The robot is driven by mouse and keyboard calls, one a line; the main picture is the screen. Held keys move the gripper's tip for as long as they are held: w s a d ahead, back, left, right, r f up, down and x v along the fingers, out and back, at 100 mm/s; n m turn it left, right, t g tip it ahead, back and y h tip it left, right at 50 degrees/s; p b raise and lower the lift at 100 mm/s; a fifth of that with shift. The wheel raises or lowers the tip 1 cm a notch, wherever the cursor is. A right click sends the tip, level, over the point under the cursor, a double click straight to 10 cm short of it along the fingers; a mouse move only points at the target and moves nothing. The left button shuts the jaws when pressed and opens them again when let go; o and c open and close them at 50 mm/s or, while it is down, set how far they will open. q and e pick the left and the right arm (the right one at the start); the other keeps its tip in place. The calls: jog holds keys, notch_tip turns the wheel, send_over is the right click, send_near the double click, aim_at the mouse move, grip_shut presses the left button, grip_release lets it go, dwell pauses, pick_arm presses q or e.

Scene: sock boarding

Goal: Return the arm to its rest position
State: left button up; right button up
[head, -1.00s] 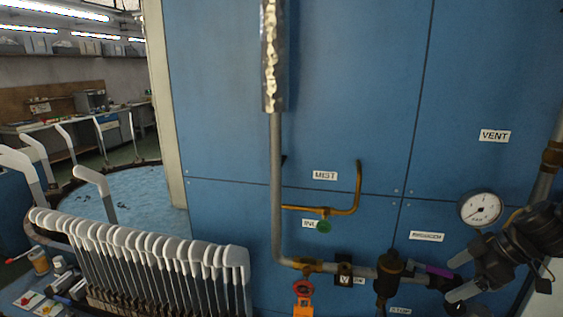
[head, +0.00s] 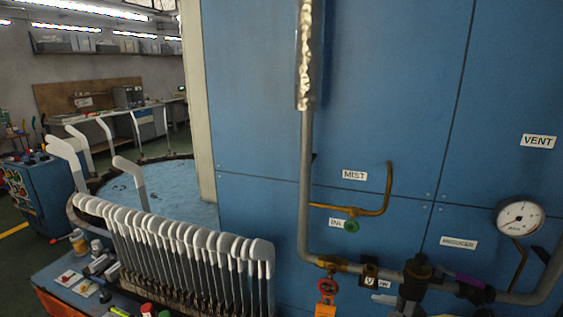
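My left gripper and arm are not in the head view. A small light grey shape (head: 384,299) shows at the bottom edge, below the pipe fittings. It may be a fingertip of my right gripper, but too little shows to be sure or to tell its opening. The purple lever (head: 470,282) on the pipe at the lower right stands clear, with no gripper around it.
A blue panel wall (head: 400,90) carries a grey pipe (head: 304,190), a gauge (head: 519,217) and a red valve wheel (head: 327,287). A row of white-topped sock boards (head: 180,232) stands at the lower left, beside a round blue table (head: 175,190). A blue cabinet (head: 40,195) stands at the far left.

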jog(key=s+d+f+m+g+h, duration=0.1)
jog(key=s+f+m+g+h, duration=0.1)
jog(key=s+f+m, duration=0.5)
jog(key=s+d+f+m+g+h, duration=0.1)
jog(key=s+f+g+h, duration=0.2)
jog(key=s, duration=0.9)
jog(key=s+d+f+m+g+h, duration=0.1)
jog(key=s+f+m+h, duration=0.15)
jog(key=s+f, duration=0.55)
jog(key=s+f+g, duration=0.1)
jog(key=s+f, duration=0.2)
jog(key=f, duration=2.4)
jog(key=s+d+f+g+b, duration=0.1)
jog(key=s+d+f, duration=0.1)
jog(key=s+f, duration=1.1)
jog(key=shift+s+d+f, duration=0.3)
jog(key=shift+s+f, duration=0.05)
jog(key=shift+s, duration=0.85)
jog(key=shift+c, duration=0.3)
